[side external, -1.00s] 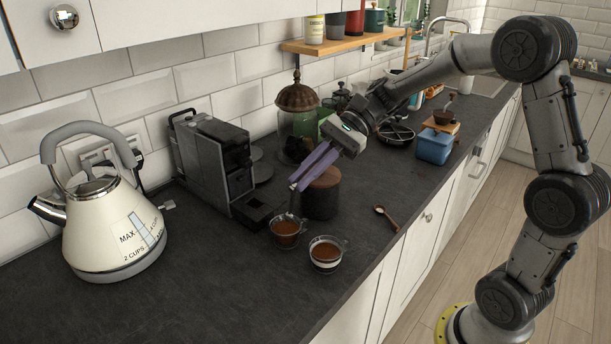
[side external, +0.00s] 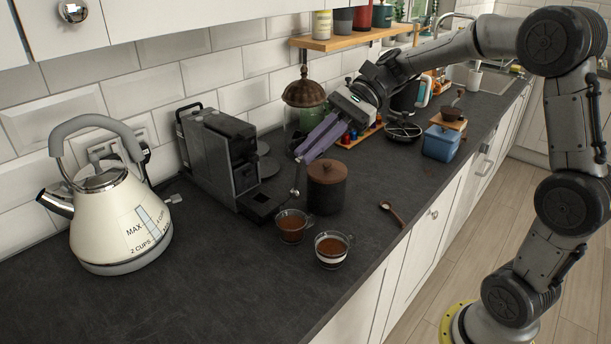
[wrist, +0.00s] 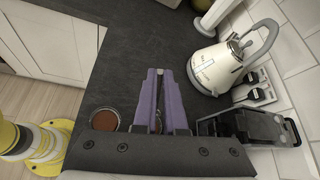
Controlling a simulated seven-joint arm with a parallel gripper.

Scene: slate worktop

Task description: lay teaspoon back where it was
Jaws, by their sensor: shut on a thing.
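My gripper (side external: 303,157) is shut on a thin metal teaspoon (side external: 297,181), which hangs down below the fingertips with its bowl lowest. The purple fingers also show in the wrist view (wrist: 160,75), with a thin dark strip of the spoon between them. The spoon is in the air, left of the dark jar with a wooden lid (side external: 327,188). It looks higher than the glass cup of coffee (side external: 289,231); whether it is straight above cannot be told. A wooden scoop (side external: 391,211) lies on the worktop right of the jar.
A second glass cup of coffee (side external: 331,256) stands near the front edge. A black coffee machine (side external: 217,155) is behind and left. A cream kettle (side external: 118,232) stands at the left. A blue box (side external: 440,144) is farther back. The front worktop (side external: 215,295) is clear.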

